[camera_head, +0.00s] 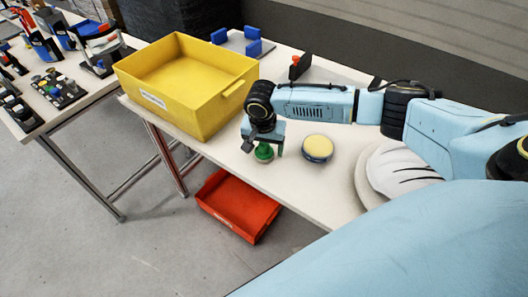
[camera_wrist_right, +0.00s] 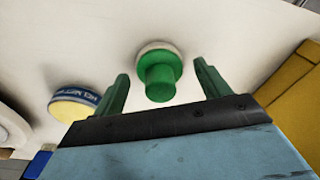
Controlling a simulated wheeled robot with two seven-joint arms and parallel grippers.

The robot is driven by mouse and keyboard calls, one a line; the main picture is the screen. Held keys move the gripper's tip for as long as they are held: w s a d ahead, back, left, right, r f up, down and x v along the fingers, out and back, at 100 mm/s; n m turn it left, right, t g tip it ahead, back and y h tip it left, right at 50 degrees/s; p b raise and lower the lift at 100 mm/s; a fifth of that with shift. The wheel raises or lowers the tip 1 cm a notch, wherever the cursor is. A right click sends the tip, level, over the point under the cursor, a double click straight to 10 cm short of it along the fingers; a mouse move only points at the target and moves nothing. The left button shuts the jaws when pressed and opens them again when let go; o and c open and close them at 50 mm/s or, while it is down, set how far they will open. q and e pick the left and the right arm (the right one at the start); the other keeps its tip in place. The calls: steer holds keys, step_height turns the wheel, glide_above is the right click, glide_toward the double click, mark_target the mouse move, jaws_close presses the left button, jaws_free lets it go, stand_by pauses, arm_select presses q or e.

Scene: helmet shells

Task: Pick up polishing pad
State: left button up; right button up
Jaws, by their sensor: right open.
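The polishing pad appears to be the round pale disc with a green knob handle (camera_head: 264,152) on the white table. It also shows in the right wrist view (camera_wrist_right: 160,72), handle toward the camera. My right gripper (camera_head: 263,148) is above it with fingers pointing down. In the right wrist view the gripper (camera_wrist_right: 162,76) is open, its two green fingers apart on either side of the handle and not visibly touching it. In the head view the gripper partly hides the pad. My left gripper is not in view.
A round yellow-topped tin with a blue rim (camera_head: 317,148) sits right of the pad. White helmet shells (camera_head: 400,170) lie farther right. A yellow bin (camera_head: 205,110) stands left. A red bin (camera_head: 240,206) is below the table. Blue blocks (camera_head: 252,48) are at the back.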

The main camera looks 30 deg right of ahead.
steer(key=c, duration=1.1)
steer(key=shift+o, duration=0.2)
steer(key=shift+r, duration=0.1)
step_height(320, 180, up, 10)
steer(key=shift+f+p, duration=0.1)
steer(key=shift+p, duration=0.8)
